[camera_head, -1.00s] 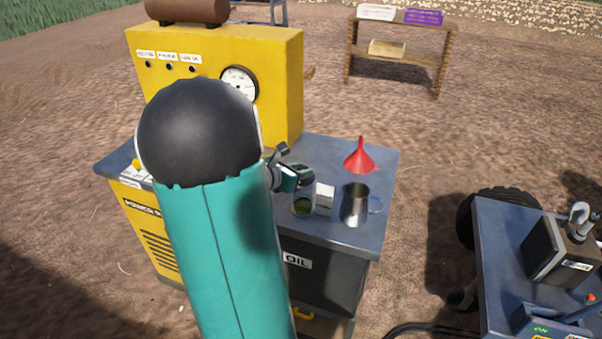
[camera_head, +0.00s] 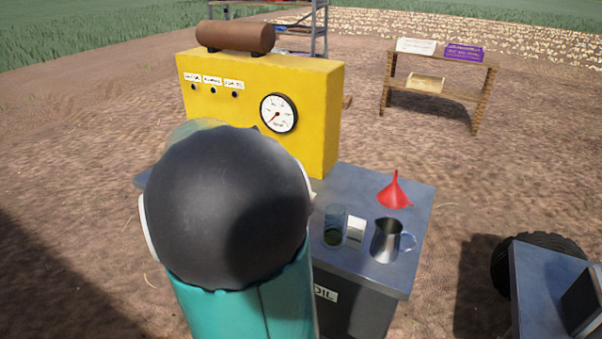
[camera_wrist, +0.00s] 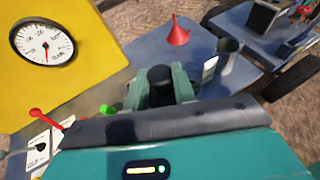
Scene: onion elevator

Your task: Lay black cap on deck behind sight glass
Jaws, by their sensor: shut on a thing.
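In the wrist view my gripper (camera_wrist: 158,90) is shut on the black cap (camera_wrist: 160,76), a dark round piece between its green fingers. The cap is held over the deck. In the head view my own arm hides both gripper and cap. The sight glass (camera_head: 334,229) is a clear upright cylinder with dark green liquid low in it, beside a white block on the deck (camera_head: 358,184). In the wrist view I cannot make out the sight glass. The gap between the cap and the deck cannot be judged.
A metal jug (camera_head: 386,241) and a red funnel (camera_head: 395,191) stand at the deck's right. A yellow panel with a gauge (camera_head: 279,113) rises at the back. In the wrist view a red lever (camera_wrist: 42,118) and a green knob (camera_wrist: 106,109) are left of my gripper.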

